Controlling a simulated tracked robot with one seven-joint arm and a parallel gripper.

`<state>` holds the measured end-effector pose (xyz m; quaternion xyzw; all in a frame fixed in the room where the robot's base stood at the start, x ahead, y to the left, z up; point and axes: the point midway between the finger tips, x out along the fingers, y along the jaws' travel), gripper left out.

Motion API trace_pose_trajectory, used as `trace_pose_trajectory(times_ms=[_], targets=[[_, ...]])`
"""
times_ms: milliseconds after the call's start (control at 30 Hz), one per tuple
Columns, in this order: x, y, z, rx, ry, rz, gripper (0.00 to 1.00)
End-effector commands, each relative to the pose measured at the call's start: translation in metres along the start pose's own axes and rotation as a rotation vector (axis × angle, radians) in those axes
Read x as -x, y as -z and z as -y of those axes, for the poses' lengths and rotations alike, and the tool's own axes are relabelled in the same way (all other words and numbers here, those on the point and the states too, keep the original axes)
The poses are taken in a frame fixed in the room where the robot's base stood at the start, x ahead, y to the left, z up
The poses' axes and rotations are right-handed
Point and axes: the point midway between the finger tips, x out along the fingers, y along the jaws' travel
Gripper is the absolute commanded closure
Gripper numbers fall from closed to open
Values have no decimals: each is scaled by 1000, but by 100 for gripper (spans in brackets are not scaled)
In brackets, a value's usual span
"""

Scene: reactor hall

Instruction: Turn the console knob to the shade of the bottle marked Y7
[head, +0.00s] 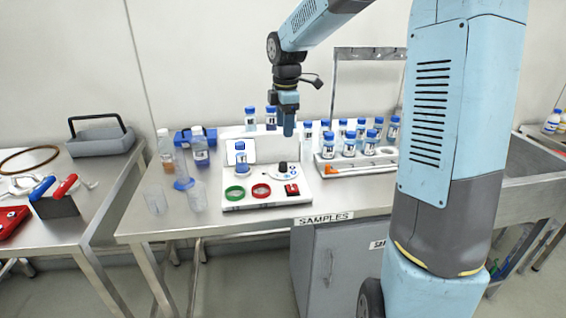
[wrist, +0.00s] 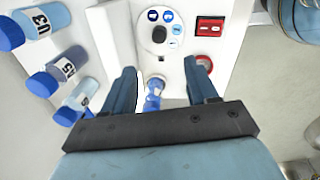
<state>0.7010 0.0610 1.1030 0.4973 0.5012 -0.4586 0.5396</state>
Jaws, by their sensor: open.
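The white console (head: 265,199) stands on the steel table. Its black knob (head: 283,167) sits on a pale round dial and also shows in the wrist view (wrist: 159,35). Blue round marks of differing shades (wrist: 168,16) lie beside the knob there. A blue-capped bottle (head: 241,160) stands on the console, left of the knob; its label is unreadable. In the wrist view this bottle (wrist: 153,95) appears between the fingers, farther off. My gripper (head: 289,128) is open and empty above the console, apart from the knob (wrist: 157,70). I cannot read Y7 on any bottle.
A white rack (head: 330,169) with several blue-capped bottles stands right of the console. Labels U3 (wrist: 37,27) and A5 (wrist: 67,68) are readable in the wrist view. A red switch (head: 292,189), green ring (head: 234,193) and red ring (head: 261,190) lie on the console front.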

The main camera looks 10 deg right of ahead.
Motion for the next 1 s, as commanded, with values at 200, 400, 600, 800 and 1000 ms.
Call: trace_pose_trajectory(times_ms=[200,400,600,800,1000], targets=[[-13,0,-2,17,5,-5,42],[-44,0,-2,15,7,-5,42],[-79,1,-2,16,7,-6,42],[-112,1,-2,16,5,-5,42],[-133,1,-2,15,5,-4,42]])
